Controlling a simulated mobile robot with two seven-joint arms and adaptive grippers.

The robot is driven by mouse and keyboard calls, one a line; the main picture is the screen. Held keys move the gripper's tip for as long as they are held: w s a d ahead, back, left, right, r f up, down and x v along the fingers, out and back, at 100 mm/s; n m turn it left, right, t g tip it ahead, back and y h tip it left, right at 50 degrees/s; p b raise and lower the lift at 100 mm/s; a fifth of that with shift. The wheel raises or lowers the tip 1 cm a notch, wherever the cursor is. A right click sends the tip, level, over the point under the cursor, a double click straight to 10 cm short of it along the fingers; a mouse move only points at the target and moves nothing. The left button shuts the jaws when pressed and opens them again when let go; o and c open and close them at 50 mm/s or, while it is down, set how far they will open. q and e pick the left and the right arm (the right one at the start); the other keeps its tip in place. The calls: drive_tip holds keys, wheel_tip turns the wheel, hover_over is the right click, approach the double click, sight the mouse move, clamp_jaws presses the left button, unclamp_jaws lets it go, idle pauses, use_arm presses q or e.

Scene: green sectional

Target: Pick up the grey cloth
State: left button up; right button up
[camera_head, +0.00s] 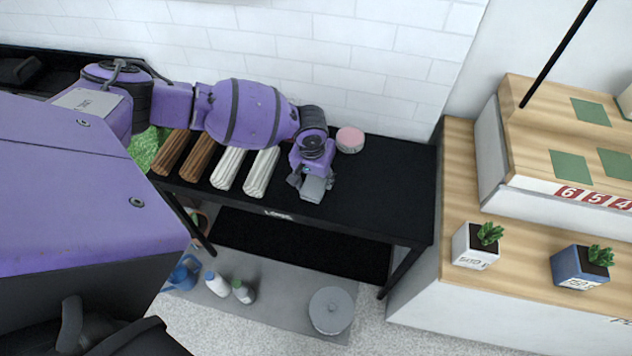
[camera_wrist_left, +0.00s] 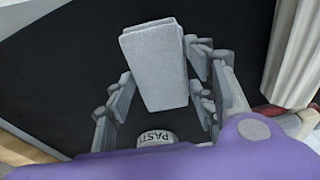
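The grey cloth (camera_head: 315,188) is a folded, pale grey block at the front edge of the black table (camera_head: 390,185). In the left wrist view the cloth (camera_wrist_left: 155,68) lies across the middle. My left gripper (camera_head: 312,180) is low over the table at the cloth. In the left wrist view the fingers of this gripper (camera_wrist_left: 160,82) stand apart, one on each side of the cloth and close to its edges. Whether they touch it is not clear. My right gripper is not in view.
White rolled bundles (camera_head: 262,172) and brown ones (camera_head: 203,155) lie left of the gripper. A round pink-topped tin (camera_head: 350,140) stands behind it. The tabletop to the right is clear. A wooden counter with potted plants (camera_head: 476,244) stands further right.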

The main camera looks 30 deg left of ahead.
sight(316, 178)
use_arm(q)
drive_tip(key=shift+c, duration=1)
drive_tip(key=shift+r, duration=0.6)
wheel_tip(316, 178, up, 2)
drive_tip(key=shift+r, duration=0.25)
drive_tip(key=s+r, duration=0.1)
drive_tip(key=s+r+p, duration=0.1)
drive_tip(key=s+r, duration=0.1)
drive_tip(key=s+a+r, duration=0.1)
drive_tip(key=r, duration=0.1)
drive_tip(key=shift+s+p, duration=0.15)
drive_tip(key=shift+p, duration=0.15)
drive_tip(key=s+a+r, duration=0.1)
drive_tip(key=s+r, duration=0.3)
drive_tip(key=s, duration=0.5)
drive_tip(key=shift+s+a+r+p, duration=0.2)
drive_tip(key=shift+s+p, duration=0.05)
drive_tip(key=shift+p, duration=0.2)
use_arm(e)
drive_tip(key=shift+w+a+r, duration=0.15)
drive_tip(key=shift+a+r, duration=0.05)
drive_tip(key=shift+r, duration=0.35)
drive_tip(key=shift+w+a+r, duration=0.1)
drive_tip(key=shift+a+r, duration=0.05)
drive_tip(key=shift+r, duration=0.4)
